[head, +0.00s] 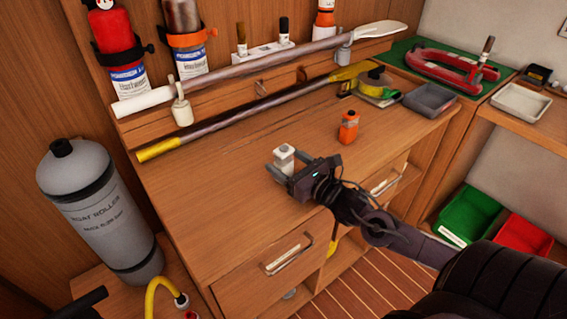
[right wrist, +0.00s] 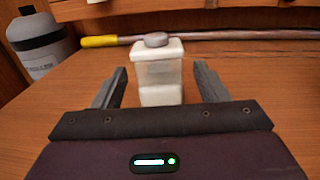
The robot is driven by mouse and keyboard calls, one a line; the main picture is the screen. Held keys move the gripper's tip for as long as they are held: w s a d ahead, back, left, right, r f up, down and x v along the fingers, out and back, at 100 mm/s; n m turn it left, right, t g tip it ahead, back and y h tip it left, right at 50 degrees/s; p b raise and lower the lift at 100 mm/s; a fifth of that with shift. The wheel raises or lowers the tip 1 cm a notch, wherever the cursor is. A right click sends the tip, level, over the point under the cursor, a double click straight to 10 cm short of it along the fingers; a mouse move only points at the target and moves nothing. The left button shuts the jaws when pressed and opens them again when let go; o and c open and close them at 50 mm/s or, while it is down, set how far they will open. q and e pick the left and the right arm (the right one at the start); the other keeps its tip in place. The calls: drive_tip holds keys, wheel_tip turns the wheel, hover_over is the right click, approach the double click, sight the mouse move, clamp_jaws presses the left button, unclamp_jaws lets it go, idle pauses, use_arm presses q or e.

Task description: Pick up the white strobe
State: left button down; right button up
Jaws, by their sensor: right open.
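The white strobe (head: 284,158) is a small, pale upright block with a grey cap, on the wooden counter. In the right wrist view the white strobe (right wrist: 159,75) shows clear upper sides and a white lower part. My right gripper (head: 286,164) is open, its two fingers on either side of the strobe. In the right wrist view the gripper (right wrist: 160,85) shows a gap between each finger and the strobe. The strobe's lowest part is hidden behind the gripper body there. My left gripper is not in view.
An orange bottle-like item (head: 348,127) stands to the right on the counter. A yellow-ended pole (head: 230,122) lies behind. A grey cylinder (head: 98,208) stands at the left.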

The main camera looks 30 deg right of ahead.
drive_tip(key=shift+w+a, duration=0.15)
drive_tip(key=shift+w, duration=0.6)
drive_tip(key=c, duration=1.1)
drive_tip(key=shift+r, duration=0.1)
